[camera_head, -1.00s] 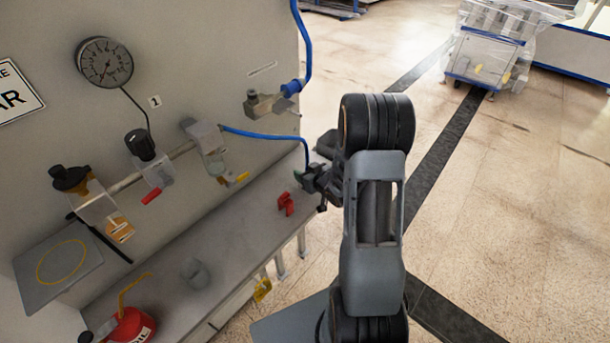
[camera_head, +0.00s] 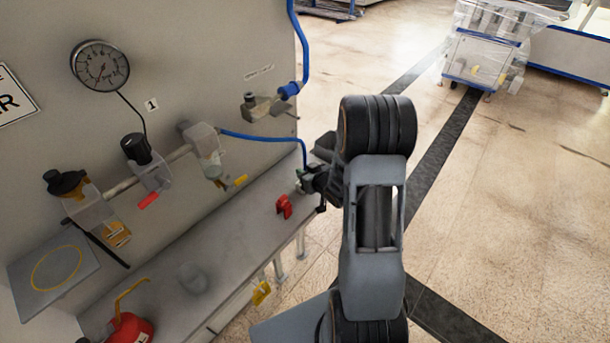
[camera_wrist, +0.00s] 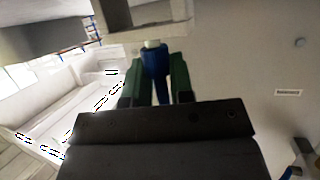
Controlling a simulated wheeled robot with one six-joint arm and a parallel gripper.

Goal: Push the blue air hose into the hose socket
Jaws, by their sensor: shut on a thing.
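The blue air hose (camera_head: 262,137) runs from the wall-mounted air units and bends down to my gripper (camera_head: 304,182). In the wrist view, my gripper (camera_wrist: 156,75) has its green fingers shut on the blue hose end (camera_wrist: 154,62). The pale tip of the hose end sticks out past the fingers. A grey block with a dark recess (camera_wrist: 140,12) is just ahead of the tip, and a small gap seems to show. It may be the hose socket, seen as the wall block (camera_head: 258,106) in the head view. I cannot tell whether tip and recess line up.
Another blue hose (camera_head: 305,50) drops to the wall block from above. A gauge (camera_head: 100,65) and air units with a black knob (camera_head: 136,148) are on the wall. A red clip (camera_head: 284,206) and a red can (camera_head: 130,328) are on the bench (camera_head: 235,235).

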